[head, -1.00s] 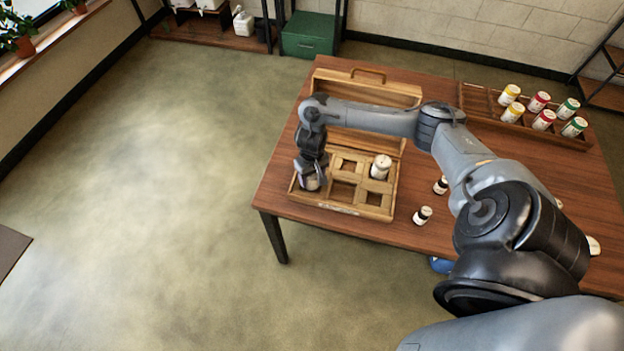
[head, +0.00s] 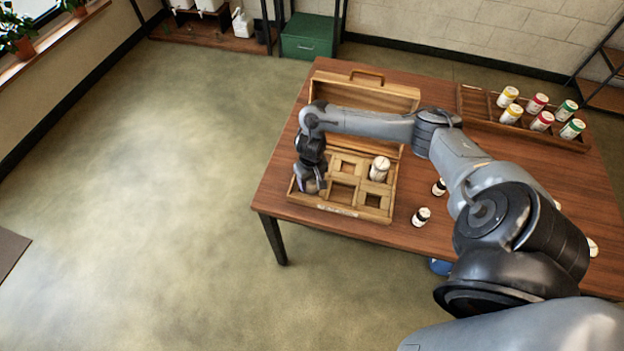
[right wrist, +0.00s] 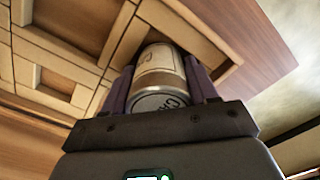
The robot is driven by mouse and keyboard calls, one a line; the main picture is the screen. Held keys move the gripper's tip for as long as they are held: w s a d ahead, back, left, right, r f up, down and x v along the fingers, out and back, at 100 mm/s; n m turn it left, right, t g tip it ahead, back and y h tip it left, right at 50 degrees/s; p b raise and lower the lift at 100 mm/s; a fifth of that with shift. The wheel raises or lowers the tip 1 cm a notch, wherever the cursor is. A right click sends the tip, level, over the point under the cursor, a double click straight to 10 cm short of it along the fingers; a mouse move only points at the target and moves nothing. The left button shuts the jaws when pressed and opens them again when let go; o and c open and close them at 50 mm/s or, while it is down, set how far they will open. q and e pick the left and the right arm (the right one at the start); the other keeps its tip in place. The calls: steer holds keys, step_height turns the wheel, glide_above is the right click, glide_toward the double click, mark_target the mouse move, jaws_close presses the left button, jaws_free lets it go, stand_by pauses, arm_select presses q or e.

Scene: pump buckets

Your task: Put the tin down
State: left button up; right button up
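My right gripper (head: 311,186) points down at the left end of the open wooden case (head: 378,212). It is shut on a pale tin (right wrist: 158,72), whose label and grey end show between the fingers in the right wrist view. The tin is at a front-left compartment of the case; its far end is hidden, so I cannot tell whether it touches the bottom. Another white tin (head: 380,169) stands upright in a compartment at the right of the case. My left gripper is out of view.
A rack (head: 484,115) of several colour-capped tins is at the back right. The case's raised lid (head: 392,92) stands behind my gripper.

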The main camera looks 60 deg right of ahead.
steer(key=shift+o, duration=1.4)
steer(key=shift+s+f, duration=0.3)
steer(key=shift+f, duration=0.6)
steer(key=shift+w+r+b, duration=0.15)
steer(key=shift+r+b, duration=0.15)
steer(key=shift+r, duration=0.15)
steer(key=r+p, duration=0.2)
steer(key=r, duration=0.4)
steer(key=r+p, duration=0.3)
steer(key=r, duration=0.3)
steer(key=shift+w+a+r, duration=0.1)
steer(key=shift+w+r, duration=0.1)
steer(key=shift+r, duration=0.1)
steer(key=w+a+f+n+t+y, duration=0.1)
steer(key=a+n+t+y, duration=0.3)
steer(key=a, duration=1.1)
steer(key=w+a+f+n+t+h, duration=0.15)
steer(key=a+n, duration=0.35)
steer(key=a, duration=1)
steer(key=s+d+r, duration=0.1)
steer(key=s, duration=0.4)
steer(key=s+d+r+g+h, duration=0.1)
steer(key=s+d+r, duration=0.1)
steer(key=s, duration=0.3)
steer(key=s+d+r+g+h, duration=0.1)
steer(key=s+d, duration=0.1)
steer(key=s, duration=0.3)
steer(key=shift+s+r+m, duration=0.1)
steer(key=shift+r+m, duration=0.15)
steer(key=shift+m, duration=0.05)
